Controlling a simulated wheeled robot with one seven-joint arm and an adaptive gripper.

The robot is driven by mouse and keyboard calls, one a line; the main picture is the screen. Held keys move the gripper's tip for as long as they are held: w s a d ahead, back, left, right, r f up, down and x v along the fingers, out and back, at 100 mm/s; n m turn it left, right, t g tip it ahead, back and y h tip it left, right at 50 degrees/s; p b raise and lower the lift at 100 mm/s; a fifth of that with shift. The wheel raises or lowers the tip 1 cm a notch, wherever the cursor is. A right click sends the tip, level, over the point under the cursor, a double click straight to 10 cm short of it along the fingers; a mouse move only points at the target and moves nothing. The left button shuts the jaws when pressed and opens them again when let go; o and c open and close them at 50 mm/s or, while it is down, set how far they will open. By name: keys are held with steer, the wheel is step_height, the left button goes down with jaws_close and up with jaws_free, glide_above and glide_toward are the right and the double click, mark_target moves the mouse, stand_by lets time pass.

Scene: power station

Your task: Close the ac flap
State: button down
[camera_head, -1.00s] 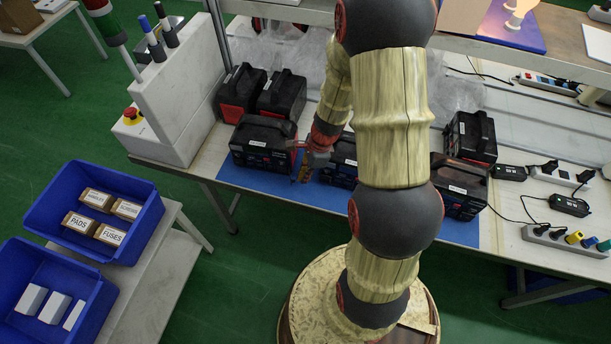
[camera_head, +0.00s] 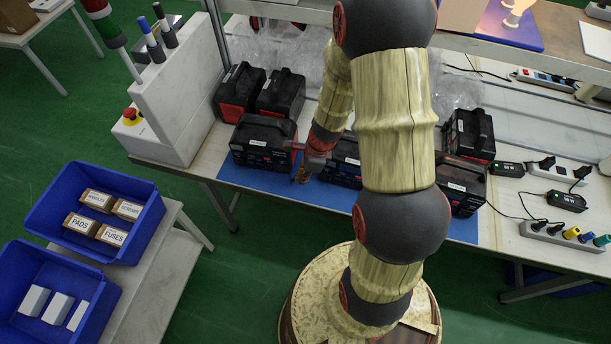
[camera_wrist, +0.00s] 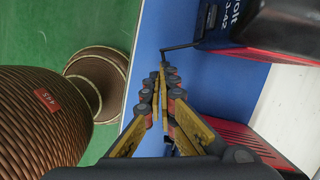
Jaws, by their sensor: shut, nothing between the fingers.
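The left front power station (camera_head: 262,143) is a black box with red trim standing on a blue mat (camera_head: 235,183). In the wrist view a black station (camera_wrist: 270,28) fills the upper right. A thin dark bar (camera_wrist: 182,46), which looks like an open flap seen edge-on, juts from it over the mat. My gripper (camera_head: 301,179) is low in front of the gap between the left and middle stations. In the wrist view my gripper (camera_wrist: 164,70) is shut and empty, its tips just below the bar's outer end. I cannot tell whether they touch.
The middle station (camera_head: 343,160) stands close on the right; more stations stand behind and to the right. A white upright panel (camera_head: 178,90) stands at the table's left end. Two blue bins (camera_head: 150,222) are on a side table. The floor in front is clear.

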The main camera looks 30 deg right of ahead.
mark_target(282, 161)
steer(key=shift+s+a+r+m+p, duration=0.1)
steer(key=shift+a+m+p, duration=0.25)
steer(key=shift+a+m, duration=0.5)
steer(key=a+m, duration=0.1)
steer(key=m, duration=0.3)
steer(key=shift+a+t+h+p, duration=0.35)
steer(key=shift+a+t+h, duration=0.05)
steer(key=shift+w+a+m+h+p, duration=0.4)
steer(key=shift+a+m, duration=0.3)
steer(key=shift+m, duration=0.55)
steer(key=m, duration=0.1)
steer(key=w+a+m, duration=0.1)
steer(key=shift+a+m+h+p, duration=0.15)
steer(key=shift+m+h+p, duration=0.15)
steer(key=shift+m+p, duration=0.1)
steer(key=m, duration=0.1)
steer(key=w+a+m+p, duration=0.1)
steer(key=m, duration=0.1)
steer(key=w+m+h+p, duration=0.1)
steer(key=shift+w+a+m, duration=0.1)
steer(key=shift+a+m, duration=0.2)
steer(key=shift+w+a+m+h+p, duration=0.15)
steer(key=shift+w+m+h+p, duration=0.15)
steer(key=shift+w+m+p, duration=0.8)
steer(key=shift+m+p, duration=0.2)
steer(key=shift+m, duration=0.35)
steer(key=shift+w+m+p, duration=0.25)
steer(key=shift+m+p, duration=0.2)
steer(key=shift+m, duration=0.3)
steer(key=shift+w, duration=0.1)
